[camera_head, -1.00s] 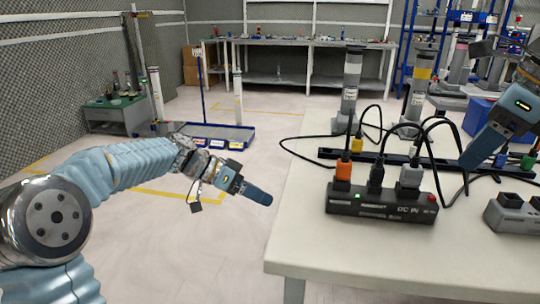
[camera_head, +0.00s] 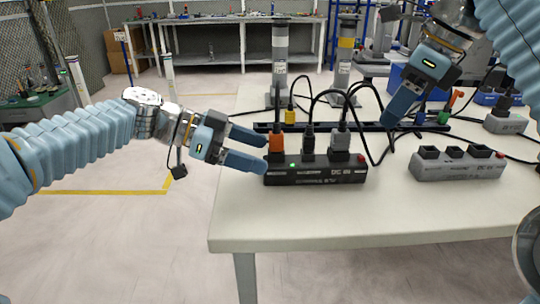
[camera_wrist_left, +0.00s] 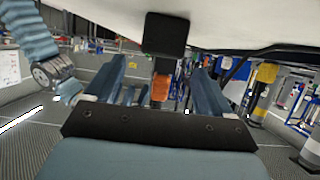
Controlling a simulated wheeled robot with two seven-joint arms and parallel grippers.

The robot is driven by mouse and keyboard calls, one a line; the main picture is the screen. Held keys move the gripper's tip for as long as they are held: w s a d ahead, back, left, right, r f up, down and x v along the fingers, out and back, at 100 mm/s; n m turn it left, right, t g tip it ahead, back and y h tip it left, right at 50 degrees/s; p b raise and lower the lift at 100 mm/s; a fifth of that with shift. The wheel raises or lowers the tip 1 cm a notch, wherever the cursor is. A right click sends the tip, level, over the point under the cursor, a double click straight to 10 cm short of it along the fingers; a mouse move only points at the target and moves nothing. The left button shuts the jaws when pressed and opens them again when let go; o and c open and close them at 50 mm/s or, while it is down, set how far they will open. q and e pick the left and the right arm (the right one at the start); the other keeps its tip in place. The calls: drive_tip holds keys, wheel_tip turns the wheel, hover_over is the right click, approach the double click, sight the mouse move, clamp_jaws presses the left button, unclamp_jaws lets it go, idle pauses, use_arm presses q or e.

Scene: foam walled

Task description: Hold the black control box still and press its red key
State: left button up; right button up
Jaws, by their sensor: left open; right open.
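The black control box (camera_head: 315,174) lies near the table's front edge, with a lit green lamp. Its red key (camera_head: 361,159) is on top at the right end, uncovered. Orange, black and grey plugs stand in it. My left gripper (camera_head: 264,150) is open at the box's left end, its fingertips close to that end; I cannot tell whether they touch. In the left wrist view, the black box end (camera_wrist_left: 166,36) shows between the two spread fingers, with the orange plug (camera_wrist_left: 161,84) beyond. My right gripper (camera_head: 396,112) is open, above and behind the box's right end.
A grey box (camera_head: 458,168) with black sockets and a red key sits to the right. Behind lie a dark power strip (camera_head: 370,127), looping black cables and two grey posts (camera_head: 280,60). The white tabletop (camera_head: 300,215) is clear in front of the black box.

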sight(273, 160)
use_arm(q)
drive_tip(key=shift+x, duration=2.15)
drive_tip(key=shift+c, duration=0.5)
drive_tip(key=c, duration=1)
drive_tip(key=shift+c, duration=0.5)
use_arm(e)
drive_tip(key=shift+c, duration=0.4)
clamp_jaws()
